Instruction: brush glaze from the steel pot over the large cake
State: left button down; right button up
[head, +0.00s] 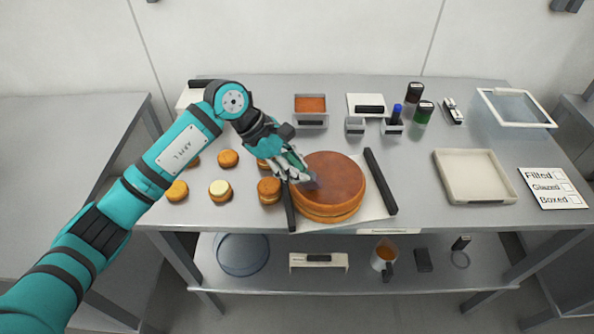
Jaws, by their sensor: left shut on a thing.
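The large cake (334,179), round and brown with a glossy top, sits on a pale sheet (373,205) between two dark bars. My left gripper (299,173) is over the cake's left edge, shut on a slim thing, probably the brush. The fingers hide most of it; a small greyish tip (313,183) shows over the cake top, and I cannot tell if it touches. A square steel container (311,118) with orange-brown contents stands behind the cake; it may be the steel pot. A smaller steel pot (355,125) stands right of it. My right gripper is out of view.
Several small round cakes (220,190) lie left of the large cake. Dark and green bottles (423,112) and a blue-topped item in a holder (393,128) stand behind right. An empty beige tray (475,177) and a checklist card (556,188) lie at right. A jug (384,256) stands below.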

aim_at(288, 156)
pick_arm(q)
jog(key=a+r, duration=0.2)
jog(key=shift+s+a+r, duration=0.15)
jog(key=shift+s+a, duration=0.15)
jog(key=shift+a, duration=0.05)
jog(key=shift+d+r+p, duration=0.2)
jog(key=shift+r+p, duration=0.1)
jog(key=shift+r, duration=0.25)
jog(key=shift+d+r+p, duration=0.2)
jog(key=shift+r+p, duration=0.1)
jog(key=shift+r, duration=0.25)
jog(key=shift+w+d+r, duration=0.1)
jog(key=shift+d+r, duration=0.1)
jog(key=shift+r, duration=0.1)
jog(key=shift+a+r+p, duration=0.25)
jog(key=shift+r+p, duration=0.1)
jog(key=shift+r, duration=0.45)
jog(key=shift+a+r, duration=0.1)
jog(key=shift+r, duration=0.5)
jog(key=shift+d, duration=0.2)
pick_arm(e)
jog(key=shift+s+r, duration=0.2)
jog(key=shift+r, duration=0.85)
